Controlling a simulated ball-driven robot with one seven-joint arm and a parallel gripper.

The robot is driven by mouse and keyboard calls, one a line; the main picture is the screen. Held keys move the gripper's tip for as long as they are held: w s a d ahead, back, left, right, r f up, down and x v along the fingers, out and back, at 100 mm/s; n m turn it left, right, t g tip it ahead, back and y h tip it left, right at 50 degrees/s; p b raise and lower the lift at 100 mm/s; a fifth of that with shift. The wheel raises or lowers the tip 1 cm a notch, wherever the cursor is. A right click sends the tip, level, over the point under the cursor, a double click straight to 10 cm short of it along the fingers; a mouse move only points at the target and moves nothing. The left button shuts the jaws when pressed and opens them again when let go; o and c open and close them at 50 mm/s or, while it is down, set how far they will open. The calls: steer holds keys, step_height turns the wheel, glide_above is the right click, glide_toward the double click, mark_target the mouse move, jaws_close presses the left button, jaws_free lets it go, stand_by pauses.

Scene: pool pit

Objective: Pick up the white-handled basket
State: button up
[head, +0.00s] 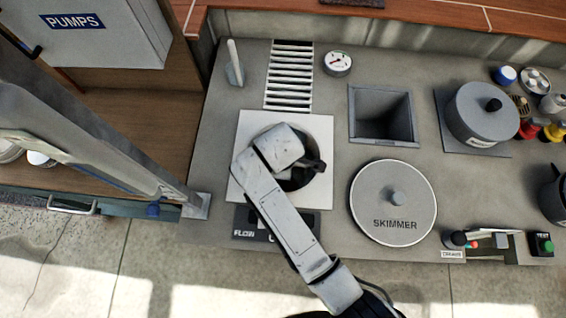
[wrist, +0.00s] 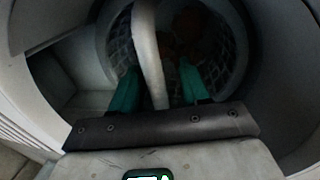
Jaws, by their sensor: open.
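The basket (wrist: 121,48) has a pale mesh wall and sits down inside a dark round well. Its white handle (wrist: 149,55) rises as an arched band across the middle of the wrist view. My gripper (wrist: 158,82) has two teal fingers, open, one on each side of the handle; I see a gap between the handle and the right finger. In the head view my arm's end covers most of the well (head: 297,183), so the basket and fingers are hidden there. Dim brownish shapes (wrist: 190,28) lie in the basket, too dark to identify.
A white square plate (head: 245,130) surrounds the well. The round SKIMMER lid (head: 393,215) lies to its right, beside a square grey opening (head: 382,114). A white upright post (head: 234,62) and slatted grate (head: 289,76) stand behind. A grey slanted beam (head: 100,125) crosses the left.

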jaws_close()
steer(key=shift+r, duration=0.1)
stand_by(0.7)
